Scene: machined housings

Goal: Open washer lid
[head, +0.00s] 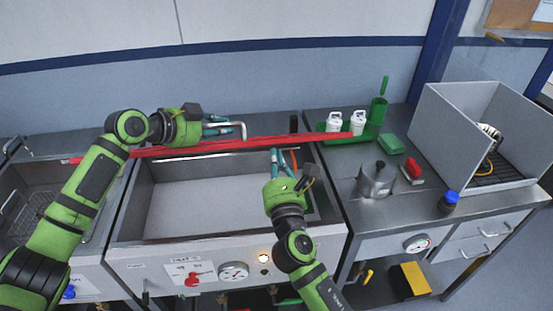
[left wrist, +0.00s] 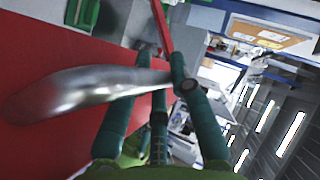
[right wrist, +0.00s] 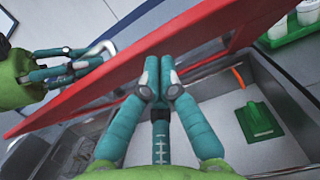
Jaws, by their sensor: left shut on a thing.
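The washer's red lid (head: 240,140) is raised above the open basin (head: 200,200) and shows nearly edge-on in the head view. Its red face (left wrist: 60,90) fills the left of the left wrist view. My left gripper (head: 222,128) is shut on the lid's bent silver handle (head: 240,127), which crosses between the fingers in the left wrist view (left wrist: 90,88). My right gripper (head: 279,156) is by the lid's edge above the basin's right side. In the right wrist view its fingertips (right wrist: 158,75) are together and overlap the lid edge; contact cannot be told.
A green piece (right wrist: 255,120) lies in the basin. The front panel carries a red knob (head: 193,280) and a gauge (head: 233,271). To the right, the counter holds white bottles (head: 357,122), a metal pot (head: 376,180) and a grey box (head: 450,125). Another basin (head: 40,205) is at left.

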